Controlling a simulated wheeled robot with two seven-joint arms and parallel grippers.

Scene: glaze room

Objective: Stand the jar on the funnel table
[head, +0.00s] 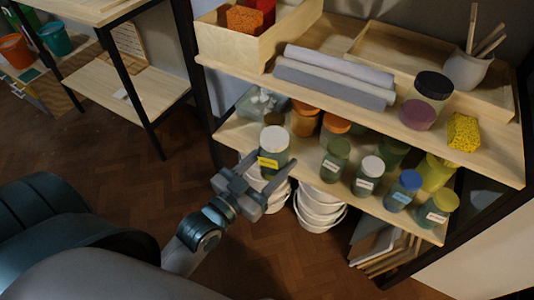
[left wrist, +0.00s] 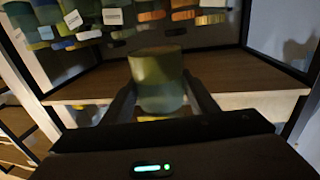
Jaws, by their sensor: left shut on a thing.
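A jar (head: 273,148) with a pale lid, greenish glass and a yellow label is upright at the front left edge of the lower shelf board. My left gripper (head: 262,176) is shut on this jar, one finger on each side. In the left wrist view the greenish jar (left wrist: 158,78) stands between the two fingers. I cannot tell whether its base touches the board. No funnel shows in either view, so I cannot tell which surface is the funnel table. My right gripper is not in view.
Several jars, such as a green one (head: 335,160) and a blue-lidded one (head: 403,190), stand right of the held jar. White buckets (head: 318,208) are below. The upper shelf (head: 385,125) overhangs. A wooden stand (head: 150,90) with a mostly bare lower board is at left.

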